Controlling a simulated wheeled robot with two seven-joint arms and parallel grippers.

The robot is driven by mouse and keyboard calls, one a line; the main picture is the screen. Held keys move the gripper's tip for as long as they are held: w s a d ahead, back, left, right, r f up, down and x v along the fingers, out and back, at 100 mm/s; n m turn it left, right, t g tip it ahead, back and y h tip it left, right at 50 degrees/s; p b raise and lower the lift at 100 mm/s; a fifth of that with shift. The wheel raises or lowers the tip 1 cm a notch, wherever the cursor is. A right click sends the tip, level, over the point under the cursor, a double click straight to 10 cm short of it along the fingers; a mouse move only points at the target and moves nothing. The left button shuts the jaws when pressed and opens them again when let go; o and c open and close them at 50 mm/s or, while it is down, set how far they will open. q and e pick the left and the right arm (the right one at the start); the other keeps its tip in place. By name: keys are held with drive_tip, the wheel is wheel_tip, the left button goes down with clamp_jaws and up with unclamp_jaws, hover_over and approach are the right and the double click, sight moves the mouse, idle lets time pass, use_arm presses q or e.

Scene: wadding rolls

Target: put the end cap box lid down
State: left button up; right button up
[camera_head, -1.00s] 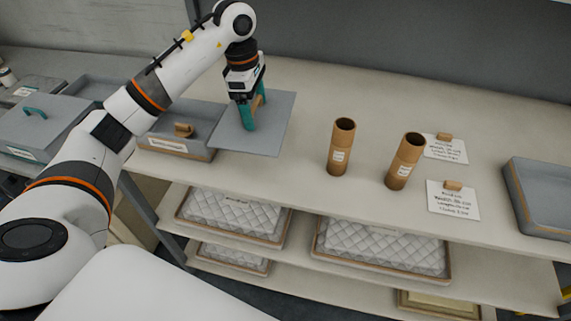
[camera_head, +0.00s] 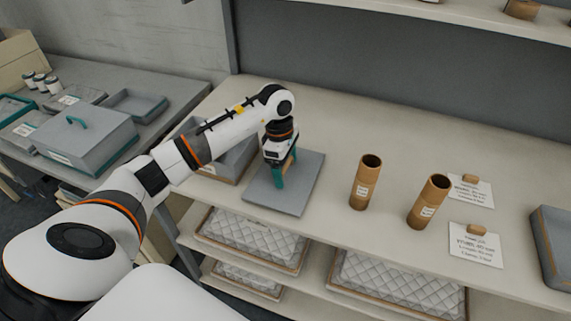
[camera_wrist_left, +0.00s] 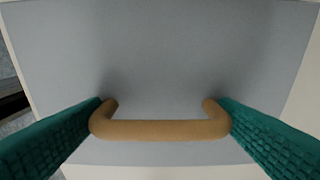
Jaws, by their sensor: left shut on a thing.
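The end cap box lid (camera_head: 300,187) is a flat grey panel with a tan bar handle. It is at the middle of the head view, low over or on the shelf top; I cannot tell if it touches. My left gripper (camera_head: 281,172) is over it, shut on the handle. In the left wrist view the tan handle (camera_wrist_left: 160,130) lies between the teal fingers, with the grey lid (camera_wrist_left: 160,60) filling the view behind it. The grey open box (camera_head: 229,165) stands just left of the lid, partly hidden by my left arm. My right gripper is out of view.
Two brown tubes (camera_head: 365,183) (camera_head: 428,202) stand right of the lid, with white label cards (camera_head: 475,245) beyond. A grey box (camera_head: 552,245) is at the right edge. A side table with a lidded grey box (camera_head: 85,140) is at left. Wadding rolls (camera_head: 250,240) lie on the shelf below.

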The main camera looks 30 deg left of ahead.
use_arm(q)
drive_tip(key=shift+f, duration=0.15)
drive_tip(key=o, duration=0.9)
wheel_tip(320, 180, up, 12)
drive_tip(key=a+b, duration=0.1)
drive_tip(key=b, duration=0.1)
drive_tip(key=shift+s+a+b, duration=0.2)
drive_tip(key=shift+b, duration=0.1)
